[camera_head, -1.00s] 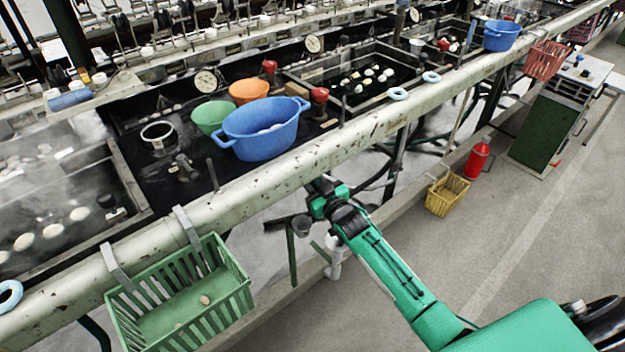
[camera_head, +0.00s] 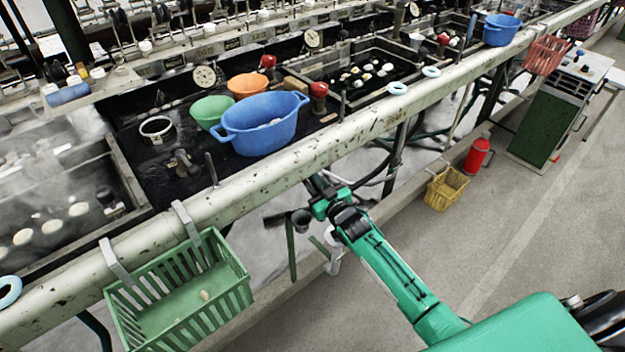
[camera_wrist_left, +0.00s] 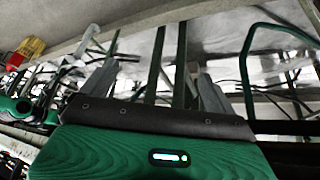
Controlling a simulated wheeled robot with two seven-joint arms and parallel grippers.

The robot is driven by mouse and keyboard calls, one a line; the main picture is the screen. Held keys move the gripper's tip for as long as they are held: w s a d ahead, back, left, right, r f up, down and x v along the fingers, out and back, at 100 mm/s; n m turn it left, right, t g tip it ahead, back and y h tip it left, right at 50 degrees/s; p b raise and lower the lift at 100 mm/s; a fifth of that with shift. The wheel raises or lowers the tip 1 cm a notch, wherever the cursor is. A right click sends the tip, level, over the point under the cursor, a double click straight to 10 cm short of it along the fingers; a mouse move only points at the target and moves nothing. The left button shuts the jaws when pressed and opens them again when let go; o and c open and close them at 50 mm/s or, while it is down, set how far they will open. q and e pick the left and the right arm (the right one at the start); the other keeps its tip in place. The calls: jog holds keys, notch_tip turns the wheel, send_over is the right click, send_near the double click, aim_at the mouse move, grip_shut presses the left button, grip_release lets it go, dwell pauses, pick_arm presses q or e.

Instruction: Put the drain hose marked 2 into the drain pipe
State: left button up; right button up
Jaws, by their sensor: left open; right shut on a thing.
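My right gripper (camera_head: 316,186) reaches under the long rail. Its jaws are partly hidden; it is shut on what seems to be a dark drain hose (camera_head: 372,178), which curves beneath the basins. No number can be read on it. Below and left of the gripper is a small grey cup-like opening (camera_head: 301,219), possibly the drain pipe's mouth, with a pale pipe piece (camera_head: 333,262) lower right. A dark piece shows beside the cup; I cannot tell whether they touch. My left gripper (camera_wrist_left: 155,78) is open and empty in the left wrist view, and out of the head view.
The pale rail (camera_head: 345,145) runs diagonally above the gripper. A green basket (camera_head: 240,285) hangs from it at left. A blue tub (camera_head: 262,125) stands behind it.

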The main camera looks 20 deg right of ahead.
jog(key=s+d+p, duration=0.3)
jog(key=s+p, duration=0.1)
jog(key=s, duration=0.4)
jog(key=shift+p, duration=0.3)
dwell(0.7)
jog(key=shift+a+r, duration=0.1)
